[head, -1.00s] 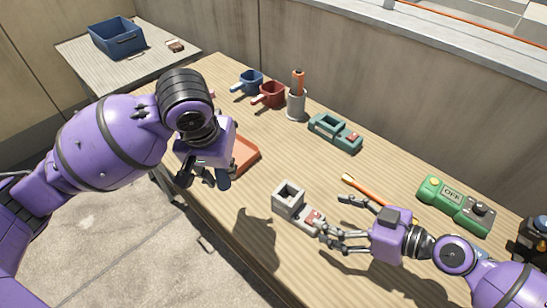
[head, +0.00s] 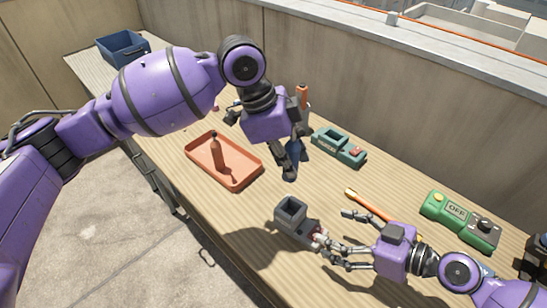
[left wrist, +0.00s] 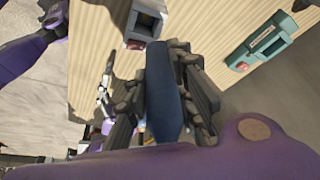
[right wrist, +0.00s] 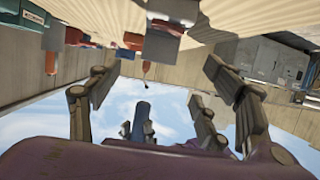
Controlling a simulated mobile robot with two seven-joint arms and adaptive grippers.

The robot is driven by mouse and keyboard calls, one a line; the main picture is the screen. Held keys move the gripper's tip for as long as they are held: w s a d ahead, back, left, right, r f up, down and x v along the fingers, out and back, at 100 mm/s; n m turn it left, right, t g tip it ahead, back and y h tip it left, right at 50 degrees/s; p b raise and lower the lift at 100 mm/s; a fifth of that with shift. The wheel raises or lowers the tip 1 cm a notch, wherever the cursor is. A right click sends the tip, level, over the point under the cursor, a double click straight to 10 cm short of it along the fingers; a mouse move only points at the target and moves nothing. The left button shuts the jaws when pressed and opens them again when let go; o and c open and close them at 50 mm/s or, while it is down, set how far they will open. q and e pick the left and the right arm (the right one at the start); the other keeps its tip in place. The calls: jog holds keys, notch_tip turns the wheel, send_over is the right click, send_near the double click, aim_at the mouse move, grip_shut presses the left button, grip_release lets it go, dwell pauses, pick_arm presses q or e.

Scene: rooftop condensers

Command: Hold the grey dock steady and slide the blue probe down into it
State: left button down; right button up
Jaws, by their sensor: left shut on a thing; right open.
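The grey dock (head: 291,209) stands on the table with its square socket facing up; it also shows in the left wrist view (left wrist: 147,22). My left gripper (head: 291,160) is shut on the blue probe (left wrist: 163,95) and holds it above the table, behind the dock in the head view. In the head view the probe (head: 294,148) is partly hidden by the fingers. My right gripper (head: 338,235) is open, its fingers close to the dock's reddish-labelled end; I cannot tell whether they touch. The dock also shows at the top of the right wrist view (right wrist: 160,48).
An orange tray (head: 248,181) with a reddish-brown peg (head: 216,150) lies left of the dock. A teal dock (head: 340,148), an orange-handled tool (head: 370,205) and a green OFF box (head: 460,220) lie behind and right. A blue bin (head: 122,45) stands far left.

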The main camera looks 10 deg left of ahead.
aim_at(301, 217)
pick_arm(q)
jog(key=shift+d+f+m, duration=0.1)
jog(key=shift+d+m, duration=0.15)
jog(key=shift+m, duration=0.55)
jog(key=shift+s+d+m+g, duration=0.1)
jog(key=shift+d+m+g, duration=0.2)
jog(key=shift+m+g, duration=0.5)
jog(key=shift+m, duration=0.5)
pick_arm(e)
jog(key=x, duration=1.2)
jog(key=shift+w, duration=0.1)
jog(key=shift+r, duration=0.1)
jog(key=c, duration=1.5)
pick_arm(q)
jog(key=shift+m, duration=0.5)
jog(key=f, duration=0.2)
jog(key=s+f, duration=0.1)
jog(key=f, duration=0.2)
jog(key=shift+s+a+f, duration=0.1)
jog(key=shift+f, duration=0.05)
pick_arm(e)
jog(key=shift+o, duration=0.2)
